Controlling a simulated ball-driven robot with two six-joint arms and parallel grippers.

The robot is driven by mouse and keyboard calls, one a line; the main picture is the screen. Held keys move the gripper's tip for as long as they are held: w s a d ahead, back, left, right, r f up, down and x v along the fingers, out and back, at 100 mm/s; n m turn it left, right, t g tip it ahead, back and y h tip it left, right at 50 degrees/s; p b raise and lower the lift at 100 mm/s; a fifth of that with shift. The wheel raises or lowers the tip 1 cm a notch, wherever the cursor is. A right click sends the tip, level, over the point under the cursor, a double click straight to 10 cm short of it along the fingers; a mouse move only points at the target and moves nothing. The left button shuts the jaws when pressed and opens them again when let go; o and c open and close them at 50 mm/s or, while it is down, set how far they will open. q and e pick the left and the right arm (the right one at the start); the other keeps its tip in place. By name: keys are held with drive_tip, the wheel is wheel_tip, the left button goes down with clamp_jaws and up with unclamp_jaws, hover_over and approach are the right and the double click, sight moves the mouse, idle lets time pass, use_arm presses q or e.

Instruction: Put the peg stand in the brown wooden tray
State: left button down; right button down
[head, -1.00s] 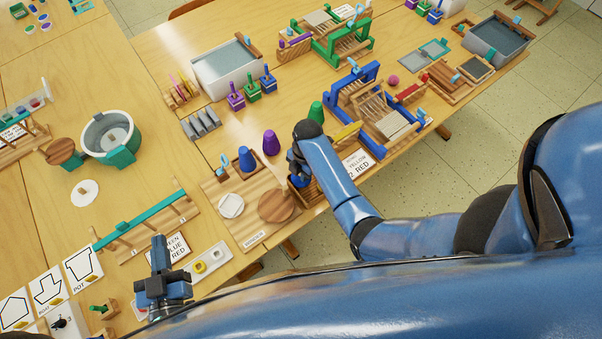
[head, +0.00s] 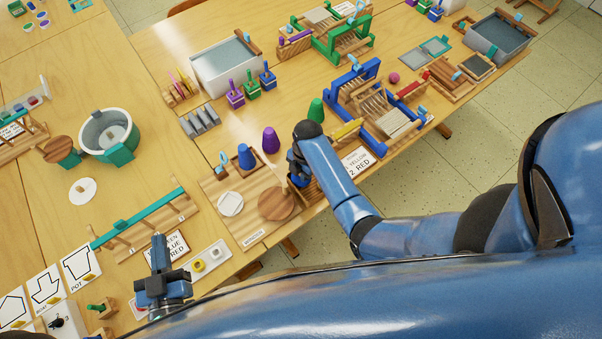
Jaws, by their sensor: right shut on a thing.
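My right gripper (head: 296,174) is low over the table's front edge, beside the light wooden board. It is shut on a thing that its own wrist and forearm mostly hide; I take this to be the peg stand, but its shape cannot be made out. A brown wooden piece (head: 313,196), perhaps the wall of the brown wooden tray, shows just below and beside this gripper. Whether the held thing touches it cannot be told. My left gripper (head: 160,302) is at the lower left, over the table near the white tray; its fingertips are not clear.
Purple (head: 270,140) and green cones (head: 316,111) stand behind my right gripper. A blue loom (head: 358,88) and a card (head: 358,161) are to its right.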

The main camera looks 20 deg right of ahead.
idle(0.3)
drive_tip(key=c, duration=0.9)
unclamp_jaws()
drive_tip(key=shift+c, duration=0.2)
wheel_tip(320, 180, up, 11)
drive_tip(key=d, duration=0.1)
drive_tip(key=shift+w+f+b, duration=0.15)
drive_tip(key=shift+w+b, duration=0.2)
drive_tip(key=shift+b, duration=0.1)
drive_tip(key=shift+d, duration=0.1)
